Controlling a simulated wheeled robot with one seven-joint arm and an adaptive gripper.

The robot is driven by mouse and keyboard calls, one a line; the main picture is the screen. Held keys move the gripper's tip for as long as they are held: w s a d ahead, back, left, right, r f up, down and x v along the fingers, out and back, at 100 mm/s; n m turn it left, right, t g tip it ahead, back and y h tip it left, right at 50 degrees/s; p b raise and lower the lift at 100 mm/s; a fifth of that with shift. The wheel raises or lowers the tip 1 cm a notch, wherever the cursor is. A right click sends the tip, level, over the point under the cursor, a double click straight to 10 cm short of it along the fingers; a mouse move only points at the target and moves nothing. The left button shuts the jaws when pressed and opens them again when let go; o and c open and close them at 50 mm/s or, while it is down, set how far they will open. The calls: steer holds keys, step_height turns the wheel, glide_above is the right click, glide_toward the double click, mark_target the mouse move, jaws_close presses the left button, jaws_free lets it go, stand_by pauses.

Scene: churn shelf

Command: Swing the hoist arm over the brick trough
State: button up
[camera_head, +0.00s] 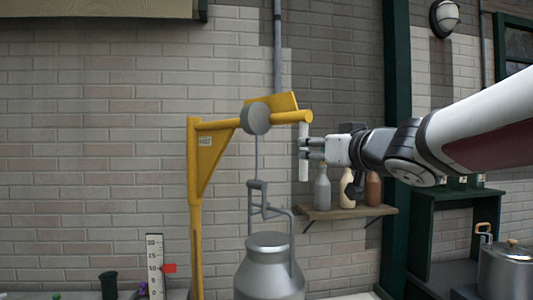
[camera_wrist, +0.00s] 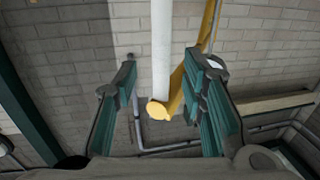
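The yellow hoist arm (camera_head: 225,124) reaches right from its upright yellow post (camera_head: 194,220). A grey pulley wheel (camera_head: 256,118) sits on it, with a line down to a hook on the grey milk can (camera_head: 268,272). A white vertical handle (camera_head: 303,165) hangs at the arm's right end; it also shows in the wrist view (camera_wrist: 161,45). My gripper (camera_head: 305,149) is at the handle from the right. In the wrist view its fingers are spread, one on each side of the handle, with gaps to both. The brick trough cannot be made out.
A wooden wall shelf (camera_head: 345,212) with several bottles stands behind and below my gripper. A marked gauge board (camera_head: 154,262) with a red pointer and a dark cup (camera_head: 108,284) are at lower left. A lidded metal pot (camera_head: 507,268) is at lower right.

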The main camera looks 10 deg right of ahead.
mark_target(306, 148)
steer(key=w, duration=0.3)
steer(key=w+a, duration=0.1)
steer(key=w, duration=0.2)
steer(key=shift+a+b, duration=0.15)
steer(key=shift+b, duration=0.2)
steer(key=shift+s, duration=0.1)
jaws_close()
